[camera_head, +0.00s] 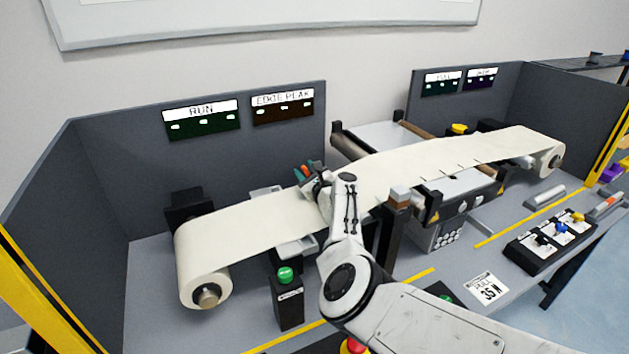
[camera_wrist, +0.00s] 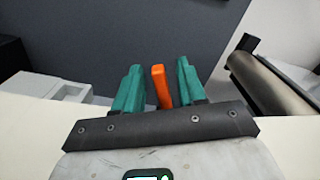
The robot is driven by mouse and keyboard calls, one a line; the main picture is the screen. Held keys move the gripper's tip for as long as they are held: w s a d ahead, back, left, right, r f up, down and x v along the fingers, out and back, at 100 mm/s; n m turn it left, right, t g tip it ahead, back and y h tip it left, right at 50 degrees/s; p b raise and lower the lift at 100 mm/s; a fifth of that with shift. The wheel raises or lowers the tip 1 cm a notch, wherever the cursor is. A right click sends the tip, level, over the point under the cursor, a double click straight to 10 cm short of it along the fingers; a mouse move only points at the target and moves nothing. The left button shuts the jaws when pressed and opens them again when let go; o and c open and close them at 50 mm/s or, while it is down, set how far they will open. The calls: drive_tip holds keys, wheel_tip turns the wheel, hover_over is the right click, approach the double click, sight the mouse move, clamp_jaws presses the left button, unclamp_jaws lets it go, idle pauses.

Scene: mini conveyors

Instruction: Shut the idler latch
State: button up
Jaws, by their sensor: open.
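My gripper (camera_head: 306,172) is over the far edge of the cream belt (camera_head: 255,232), left of the middle of the conveyor. In the wrist view its two teal fingers (camera_wrist: 159,80) stand apart. In the head view a small orange spot shows by the fingers; the latch's base is hidden behind my gripper and the belt.
A dark roller (camera_wrist: 268,88) lies to the right in the wrist view, and a grey block (camera_wrist: 45,88) to the left. The dark grey back panel (camera_head: 120,180) stands behind. A post with a green button (camera_head: 285,275) stands before the belt. A switch box (camera_head: 545,245) is at right.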

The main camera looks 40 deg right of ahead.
drive_tip(key=p+v, duration=0.2)
drive_tip(key=v, duration=0.8)
idle(0.7)
